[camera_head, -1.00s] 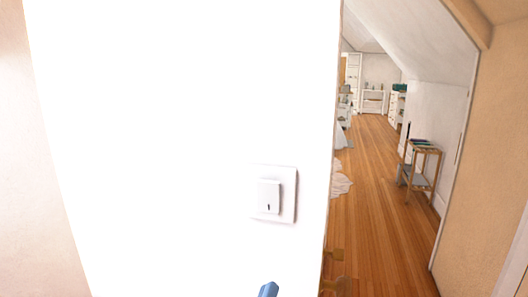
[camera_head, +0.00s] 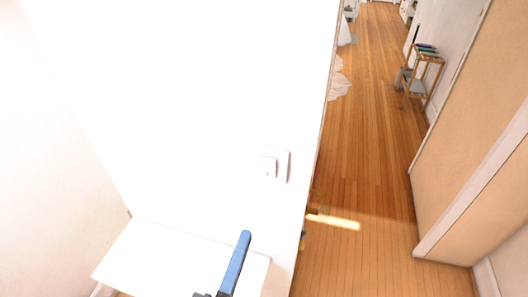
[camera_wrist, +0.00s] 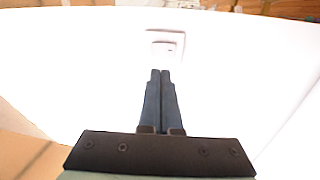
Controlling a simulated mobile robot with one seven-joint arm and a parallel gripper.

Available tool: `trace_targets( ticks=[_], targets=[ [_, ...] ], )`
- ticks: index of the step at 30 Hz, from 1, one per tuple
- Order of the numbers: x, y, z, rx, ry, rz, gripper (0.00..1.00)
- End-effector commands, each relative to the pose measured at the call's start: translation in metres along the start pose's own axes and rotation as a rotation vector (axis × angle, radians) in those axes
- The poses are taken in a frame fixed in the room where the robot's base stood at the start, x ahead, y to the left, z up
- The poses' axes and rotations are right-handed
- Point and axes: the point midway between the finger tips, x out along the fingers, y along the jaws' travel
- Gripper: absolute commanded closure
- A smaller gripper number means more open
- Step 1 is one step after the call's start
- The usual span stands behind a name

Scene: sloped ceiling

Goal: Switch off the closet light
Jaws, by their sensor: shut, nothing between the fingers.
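The light switch (camera_head: 269,167) is a small white rocker on a square white plate, mounted on a bright white wall panel. It also shows in the wrist view (camera_wrist: 164,44), straight beyond my fingertips. My gripper (camera_head: 246,236) has blue fingers and is below and a little left of the switch in the head view. In the wrist view my gripper (camera_wrist: 161,72) has its two fingers pressed together with nothing between them. The fingertips appear a short way below the switch; I cannot tell the exact gap to the wall.
A white ledge (camera_head: 170,262) is low at the left, under the panel. A small wooden stand (camera_head: 421,78) with books is by the right wall.

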Motion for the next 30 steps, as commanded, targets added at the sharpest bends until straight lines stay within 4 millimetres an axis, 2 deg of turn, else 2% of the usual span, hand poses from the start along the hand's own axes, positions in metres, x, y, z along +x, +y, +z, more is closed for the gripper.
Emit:
trace_targets(
  ticks=[1, 3, 19, 23, 30],
  targets=[
    [-0.002, 0.007, -0.001, -0.017, 0.004, -0.003, 1.0],
    [-0.004, 0.009, -0.002, -0.034, 0.008, -0.004, 1.0],
    [-0.003, 0.009, -0.002, -0.048, 0.01, -0.002, 1.0],
    [0.012, 0.012, -0.003, -0.048, 0.01, -0.001, 1.0],
    [0.061, 0.014, -0.003, -0.049, 0.008, -0.001, 1.0]
  ],
)
